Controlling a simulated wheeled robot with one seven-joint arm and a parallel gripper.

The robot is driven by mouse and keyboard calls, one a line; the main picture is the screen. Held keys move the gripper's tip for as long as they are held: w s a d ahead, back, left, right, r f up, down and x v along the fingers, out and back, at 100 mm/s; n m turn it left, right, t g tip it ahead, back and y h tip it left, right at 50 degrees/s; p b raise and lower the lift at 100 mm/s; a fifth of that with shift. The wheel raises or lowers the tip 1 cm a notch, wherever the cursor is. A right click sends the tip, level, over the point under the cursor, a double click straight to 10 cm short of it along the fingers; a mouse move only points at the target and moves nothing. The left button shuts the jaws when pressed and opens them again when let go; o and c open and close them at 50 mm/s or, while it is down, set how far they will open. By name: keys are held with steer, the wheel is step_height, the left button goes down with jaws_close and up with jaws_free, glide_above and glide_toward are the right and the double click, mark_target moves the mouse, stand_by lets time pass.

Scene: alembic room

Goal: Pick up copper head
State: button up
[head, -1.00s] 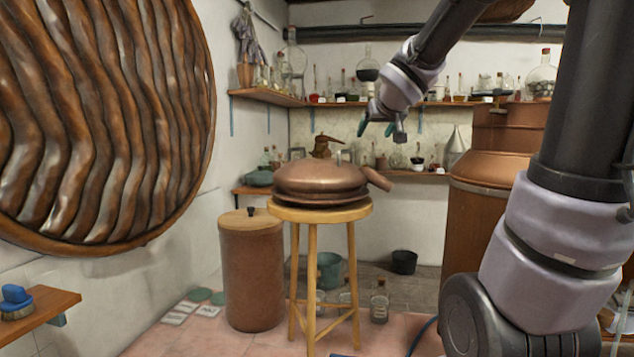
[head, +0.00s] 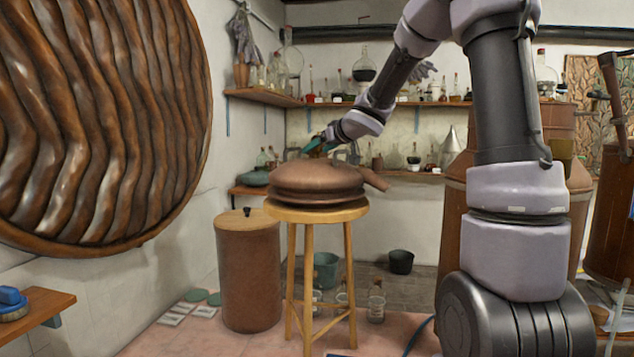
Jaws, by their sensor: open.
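The copper head (head: 318,180) is a squat, rounded copper vessel with a short spout pointing right. It sits on a round wooden stool (head: 317,211) in the middle of the head view. My gripper (head: 314,146) is at the top of the copper head, near its upper fitting. Its teal fingertips are small and partly overlap that fitting. The gripper is open. I cannot tell whether the fingers touch the fitting or stand around it.
A brown lidded barrel (head: 248,270) stands left of the stool. A wall shelf (head: 262,97) with glassware is behind, and a large copper still (head: 453,215) stands to the right, partly behind my arm. Bottles and a dark bucket (head: 400,262) are on the floor.

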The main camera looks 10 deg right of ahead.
steer(key=x, duration=0.4)
steer(key=shift+w, duration=0.25)
jaws_close()
stand_by(1.1)
steer(key=shift+r, duration=0.2)
